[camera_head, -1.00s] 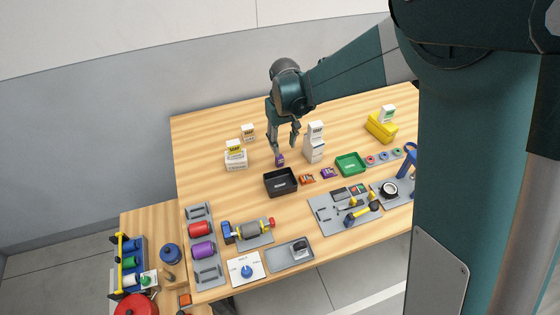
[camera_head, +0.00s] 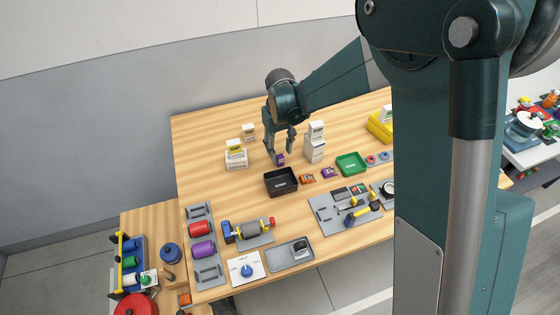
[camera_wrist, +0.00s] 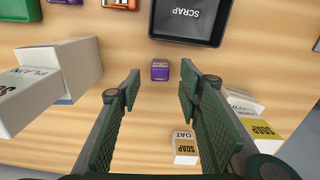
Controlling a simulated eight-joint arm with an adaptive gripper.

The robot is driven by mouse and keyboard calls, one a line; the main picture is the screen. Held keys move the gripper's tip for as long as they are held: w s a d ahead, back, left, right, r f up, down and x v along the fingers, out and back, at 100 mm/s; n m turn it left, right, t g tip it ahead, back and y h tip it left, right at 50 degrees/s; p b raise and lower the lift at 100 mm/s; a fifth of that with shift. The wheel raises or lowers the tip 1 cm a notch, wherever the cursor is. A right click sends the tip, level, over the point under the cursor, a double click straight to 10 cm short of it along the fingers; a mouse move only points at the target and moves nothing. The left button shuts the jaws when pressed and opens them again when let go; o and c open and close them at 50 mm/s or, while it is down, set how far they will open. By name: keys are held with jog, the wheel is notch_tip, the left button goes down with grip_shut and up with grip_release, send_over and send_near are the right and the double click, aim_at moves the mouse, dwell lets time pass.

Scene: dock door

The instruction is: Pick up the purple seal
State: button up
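A small purple block (camera_head: 281,160), which I take for the purple seal, sits on the wooden table behind the black scrap tray. It also shows in the wrist view (camera_wrist: 160,70), upright on the bare wood, just beyond the fingertips and centred between them. My gripper (camera_head: 281,152) is open and points down over it. In the wrist view my gripper (camera_wrist: 160,82) has its two green-padded fingers spread wide with nothing between the pads. A flat purple packet (camera_head: 329,172) lies apart, right of the tray; the wrist view shows only its edge.
The black scrap tray (camera_head: 267,188) stands close in front of the block. White soap boxes stand on both sides: a tall stack (camera_head: 315,143) at right and a smaller one (camera_head: 236,165) at left. An orange packet (camera_head: 307,179) and green tray (camera_head: 338,165) are further right.

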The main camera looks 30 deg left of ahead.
aim_at(280, 156)
jog(key=shift+f, duration=0.1)
jog(key=shift+f, duration=2.55)
jog(key=shift+c, duration=0.3)
jog(key=c, duration=0.8)
